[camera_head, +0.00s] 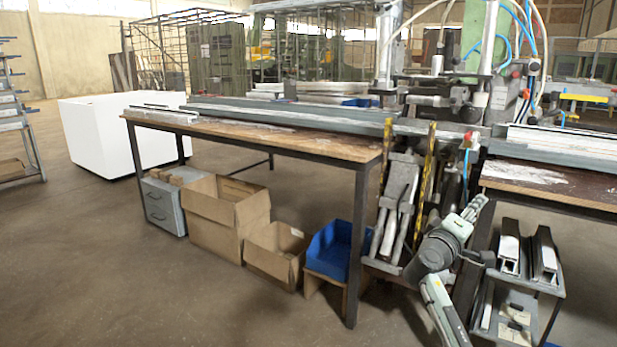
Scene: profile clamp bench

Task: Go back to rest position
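One arm of mine, which I take to be the right, rises from the bottom edge right of centre. Its light grey and dark links stand in front of the gap between the two bench tops. I cannot make out its gripper fingers clearly against the dark clutter, nor whether they hold anything. My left arm and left gripper do not show. The task names no object. The long wooden workbench (310,143) stands ahead, with a long metal profile rail (290,117) along its back.
A clamp machine (484,45) with hoses stands behind my arm. Cardboard boxes (228,217) and a blue bin (335,248) sit under the bench. A cart with dark profiles (509,250) is at right. A white block (95,137) stands left. The left foreground floor is clear.

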